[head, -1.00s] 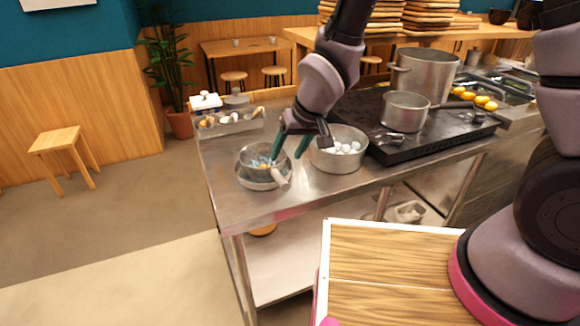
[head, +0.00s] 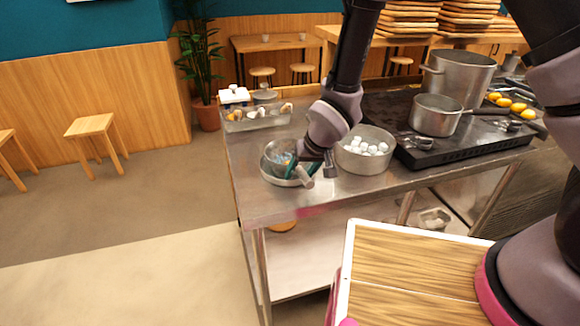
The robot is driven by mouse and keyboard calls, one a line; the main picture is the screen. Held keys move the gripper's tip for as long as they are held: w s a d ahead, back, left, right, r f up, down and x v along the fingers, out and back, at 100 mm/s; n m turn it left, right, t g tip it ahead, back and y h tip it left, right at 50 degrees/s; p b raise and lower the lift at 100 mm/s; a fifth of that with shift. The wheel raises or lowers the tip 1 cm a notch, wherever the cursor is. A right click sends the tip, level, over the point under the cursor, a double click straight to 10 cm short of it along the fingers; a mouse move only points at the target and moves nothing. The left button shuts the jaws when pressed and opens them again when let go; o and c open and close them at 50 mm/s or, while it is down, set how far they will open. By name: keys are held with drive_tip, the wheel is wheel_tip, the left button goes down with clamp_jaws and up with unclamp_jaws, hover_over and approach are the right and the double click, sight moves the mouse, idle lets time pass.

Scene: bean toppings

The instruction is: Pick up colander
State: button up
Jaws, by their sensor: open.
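The colander (head: 276,155) is a small grey strainer with a pale handle (head: 305,172), sitting in a shallow metal bowl (head: 270,180) near the front left of the steel counter. Something bluish shows inside it. My gripper (head: 303,169) has green fingers and is open, low at the colander's right side near the handle. The fingers partly overlap the colander, and I cannot tell whether they touch it. My wrist hides part of the colander's far right side.
A round pot of white balls (head: 364,150) stands close to the right of my gripper. Further right, a saucepan (head: 437,115) and a tall pot (head: 458,78) stand on the black stove. A metal tray (head: 256,118) with several items is behind. The counter's front left is clear.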

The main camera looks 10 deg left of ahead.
clamp_jaws()
wheel_tip(320, 180, up, 10)
drive_tip(key=shift+r, duration=0.1)
idle(0.7)
